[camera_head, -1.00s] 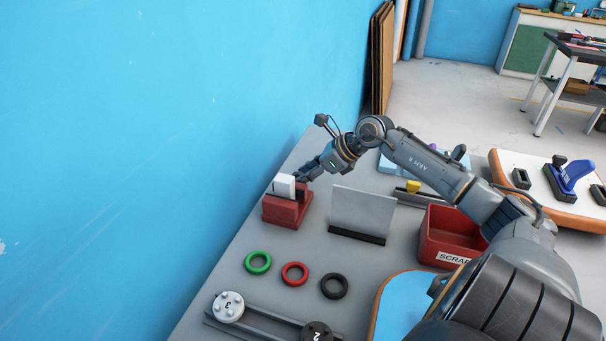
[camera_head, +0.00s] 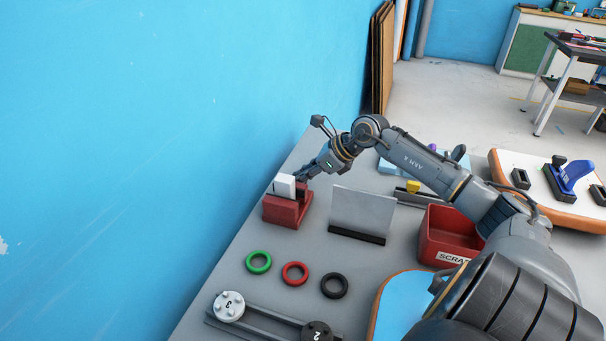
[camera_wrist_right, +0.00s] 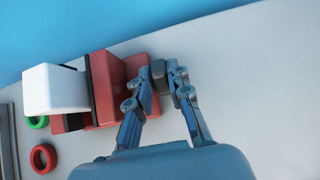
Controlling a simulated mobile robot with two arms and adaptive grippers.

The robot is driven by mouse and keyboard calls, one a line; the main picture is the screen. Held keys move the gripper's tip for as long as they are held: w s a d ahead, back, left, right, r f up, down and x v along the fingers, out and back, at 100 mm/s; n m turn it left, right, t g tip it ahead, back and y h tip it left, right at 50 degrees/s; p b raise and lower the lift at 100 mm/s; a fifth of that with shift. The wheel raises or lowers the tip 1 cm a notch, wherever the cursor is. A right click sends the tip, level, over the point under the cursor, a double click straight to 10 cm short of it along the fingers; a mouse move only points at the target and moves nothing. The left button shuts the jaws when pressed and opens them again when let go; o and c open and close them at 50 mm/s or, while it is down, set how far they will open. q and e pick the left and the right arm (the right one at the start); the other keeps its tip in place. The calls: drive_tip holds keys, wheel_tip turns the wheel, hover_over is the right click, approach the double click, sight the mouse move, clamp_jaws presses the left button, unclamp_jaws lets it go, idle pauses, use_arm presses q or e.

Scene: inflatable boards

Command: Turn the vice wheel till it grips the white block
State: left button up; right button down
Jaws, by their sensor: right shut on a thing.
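The red vice (camera_head: 287,210) stands on the grey bench near the blue wall. The white block (camera_head: 284,186) sits upright at the vice's jaws and sticks out above them; it also shows in the right wrist view (camera_wrist_right: 55,90). My right gripper (camera_head: 303,178) is at the vice's far side. In the right wrist view its fingers (camera_wrist_right: 168,80) are closed around a small dark grey part at the end of the vice, which appears to be the wheel. The fingers hide most of this part. I cannot tell whether the jaws touch the block. My left gripper is not in view.
An upright metal plate (camera_head: 362,212) stands right of the vice. A red scrap bin (camera_head: 450,236) is farther right, under my arm. Green (camera_head: 258,262), red (camera_head: 295,273) and black (camera_head: 334,286) rings lie in front. The blue wall (camera_head: 150,150) is close on the left.

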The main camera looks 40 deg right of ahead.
drive_tip(key=shift+w+r+g+h+p, duration=0.25)
drive_tip(key=shift+r+g+h+p, duration=0.25)
drive_tip(key=shift+g+p, duration=0.6)
drive_tip(key=g+p, duration=0.1)
drive_tip(key=g+h+p, duration=0.1)
drive_tip(key=p, duration=0.1)
drive_tip(key=g+p, duration=0.1)
drive_tip(key=shift+w+a+h, duration=0.3)
drive_tip(key=shift+w+h, duration=0.05)
drive_tip(key=shift+h, duration=0.05)
drive_tip(key=shift+g+p, duration=0.4)
drive_tip(key=shift+p, duration=0.15)
drive_tip(key=shift+w+f+g+h+p, duration=0.15)
drive_tip(key=shift+g+h+p, duration=0.15)
drive_tip(key=shift+g+h, duration=0.3)
drive_tip(key=shift+w+a+f+g+h, duration=0.15)
drive_tip(key=shift+g+h, duration=0.25)
drive_tip(key=shift+g, duration=0.6)
drive_tip(key=shift+f, duration=0.1)
drive_tip(key=c, duration=1.3)
unclamp_jaws()
drive_tip(key=shift+o, duration=0.2)
